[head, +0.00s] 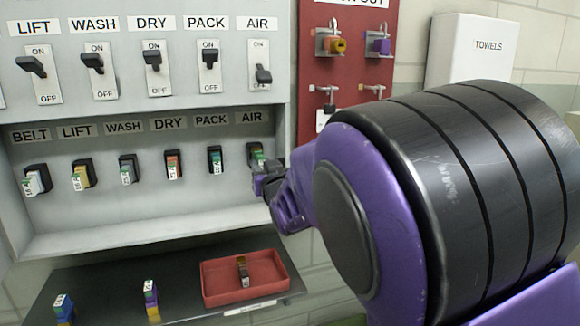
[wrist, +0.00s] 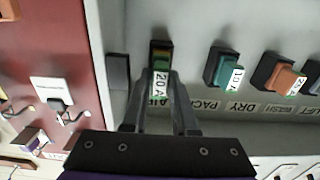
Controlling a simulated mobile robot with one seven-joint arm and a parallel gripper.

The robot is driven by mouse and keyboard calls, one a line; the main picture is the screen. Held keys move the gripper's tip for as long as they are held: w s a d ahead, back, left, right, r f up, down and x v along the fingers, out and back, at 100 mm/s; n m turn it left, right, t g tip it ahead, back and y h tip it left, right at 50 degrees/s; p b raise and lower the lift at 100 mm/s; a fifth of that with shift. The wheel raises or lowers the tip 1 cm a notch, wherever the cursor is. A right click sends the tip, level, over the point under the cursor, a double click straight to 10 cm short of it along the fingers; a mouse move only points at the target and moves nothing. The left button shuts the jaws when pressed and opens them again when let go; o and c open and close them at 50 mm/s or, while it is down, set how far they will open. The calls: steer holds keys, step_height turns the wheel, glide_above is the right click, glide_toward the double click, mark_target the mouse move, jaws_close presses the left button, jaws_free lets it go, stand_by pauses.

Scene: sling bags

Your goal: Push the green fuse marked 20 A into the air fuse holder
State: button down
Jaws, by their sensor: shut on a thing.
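The AIR fuse holder (head: 255,150) is the rightmost black holder in the lower row of the panel. It also shows in the wrist view (wrist: 161,44). The green fuse (wrist: 160,88), with a white label reading 20 A, is at the mouth of this holder. My gripper (wrist: 160,78) is shut on the fuse, one finger on each side. In the head view my gripper (head: 264,181) is at the AIR holder and hides much of the fuse. I cannot tell how deep the fuse sits.
The AIR switch (head: 263,75) is down at OFF; the other visible switches are up. The PACK fuse (head: 215,160) is the nearest neighbour. A red tray (head: 219,297) holding a dark fuse (head: 243,270) and two loose fuses rest on the shelf below. A red lockout board (head: 345,70) stands right.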

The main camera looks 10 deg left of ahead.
steer(key=shift+x, duration=1.1)
steer(key=c, duration=0.6)
jaws_free()
